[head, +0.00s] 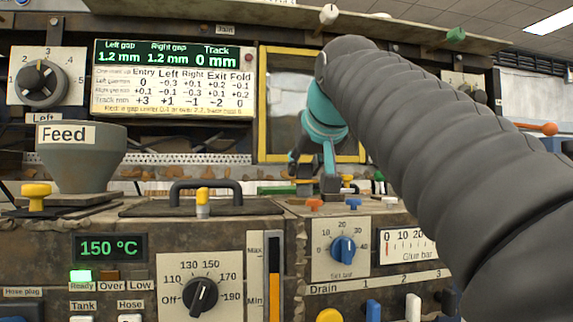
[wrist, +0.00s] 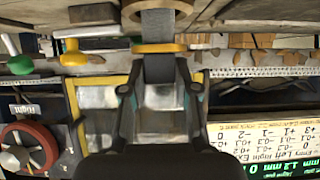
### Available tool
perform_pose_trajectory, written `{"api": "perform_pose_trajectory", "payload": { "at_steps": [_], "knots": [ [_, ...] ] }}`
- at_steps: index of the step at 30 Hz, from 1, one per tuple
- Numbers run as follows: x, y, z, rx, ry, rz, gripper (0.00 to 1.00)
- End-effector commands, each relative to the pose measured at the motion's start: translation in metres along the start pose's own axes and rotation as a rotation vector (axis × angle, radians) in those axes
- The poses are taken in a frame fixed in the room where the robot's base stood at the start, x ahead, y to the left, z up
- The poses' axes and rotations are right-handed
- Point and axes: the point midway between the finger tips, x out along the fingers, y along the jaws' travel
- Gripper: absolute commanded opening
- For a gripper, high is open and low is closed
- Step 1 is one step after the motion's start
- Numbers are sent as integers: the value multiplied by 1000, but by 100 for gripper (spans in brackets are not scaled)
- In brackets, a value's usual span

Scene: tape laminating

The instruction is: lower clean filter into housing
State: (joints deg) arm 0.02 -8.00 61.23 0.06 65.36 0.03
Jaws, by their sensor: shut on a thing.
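My gripper (head: 314,165), teal with dark fingers, hangs over the top of the machine in the head view, pointing down. In the wrist view my gripper (wrist: 158,85) is shut on a grey upright piece, which I take for the clean filter (wrist: 158,70). A tan ring (wrist: 158,48) shows across this piece, beyond the fingertips. A pale round rim (wrist: 157,5), perhaps the housing, lies at the top edge of the wrist view, in line with the held piece. I cannot tell whether the filter's end is inside it. In the head view the filter is mostly hidden.
A grey Feed hopper (head: 82,158) stands at the left. A dark handle (head: 206,188) and a yellow-topped peg (head: 202,200) rise from the deck left of my gripper. A yellow-framed window (head: 262,105) is behind. Small knobs, including an orange one (head: 314,204), sit nearby.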

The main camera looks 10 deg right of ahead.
Motion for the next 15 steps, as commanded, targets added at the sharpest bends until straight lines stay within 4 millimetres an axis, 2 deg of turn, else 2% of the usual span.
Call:
{"api": "perform_pose_trajectory", "payload": {
  "at_steps": [15],
  "knots": [
    [7,0,13,0,0,0,0]
  ]
}}
